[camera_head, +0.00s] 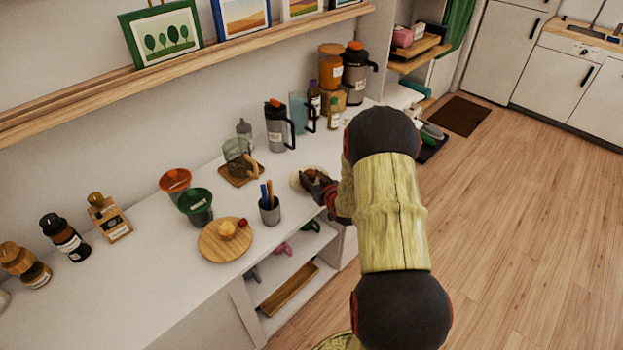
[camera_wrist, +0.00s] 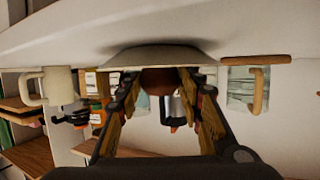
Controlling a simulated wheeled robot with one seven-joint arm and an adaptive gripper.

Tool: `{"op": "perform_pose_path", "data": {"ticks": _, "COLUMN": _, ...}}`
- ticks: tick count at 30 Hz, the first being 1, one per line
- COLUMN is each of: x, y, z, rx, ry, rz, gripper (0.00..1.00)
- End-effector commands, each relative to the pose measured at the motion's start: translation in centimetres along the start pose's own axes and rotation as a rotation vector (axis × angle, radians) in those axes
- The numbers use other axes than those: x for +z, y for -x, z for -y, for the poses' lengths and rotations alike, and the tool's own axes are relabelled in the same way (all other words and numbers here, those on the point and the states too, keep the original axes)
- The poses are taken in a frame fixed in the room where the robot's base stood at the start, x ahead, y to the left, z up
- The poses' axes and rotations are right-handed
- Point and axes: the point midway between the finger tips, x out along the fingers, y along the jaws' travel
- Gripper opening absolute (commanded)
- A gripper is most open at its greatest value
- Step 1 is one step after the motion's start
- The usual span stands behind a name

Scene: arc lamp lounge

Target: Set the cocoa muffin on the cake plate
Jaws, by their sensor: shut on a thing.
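The brown cocoa muffin (camera_head: 311,174) is between the fingers of my gripper (camera_head: 318,184), over the pale cake plate (camera_head: 297,182) on the white counter. The wrist view appears upside down. There the muffin (camera_wrist: 158,82) sits between both fingertips, right against or just above the plate (camera_wrist: 205,57). My gripper is shut on the muffin. I cannot tell whether the muffin's base touches the plate. My fingers hide part of the muffin in the head view.
A pencil cup (camera_head: 270,211) stands left of the plate. A round wooden board (camera_head: 213,246) holds a yellowish pastry and a small red item. A glass mug (camera_head: 238,152) on a wooden coaster and a dark press pot (camera_head: 277,128) stand behind. The counter's front edge is close.

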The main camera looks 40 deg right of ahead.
Motion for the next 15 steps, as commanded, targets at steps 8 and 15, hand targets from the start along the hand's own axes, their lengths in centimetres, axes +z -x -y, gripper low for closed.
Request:
{"op": "perform_pose_path", "data": {"ticks": 8, "x": 0.39, "y": -0.1, "z": 0.0, "rx": 0.0, "ry": 0.0, "rz": 0.001, "gripper": 0.4}}
{"op": "perform_pose_path", "data": {"ticks": 15, "x": 0.36, "y": -0.09, "z": 0.01, "rx": 0.0, "ry": 0.0, "rz": 0.001, "gripper": 0.54}}
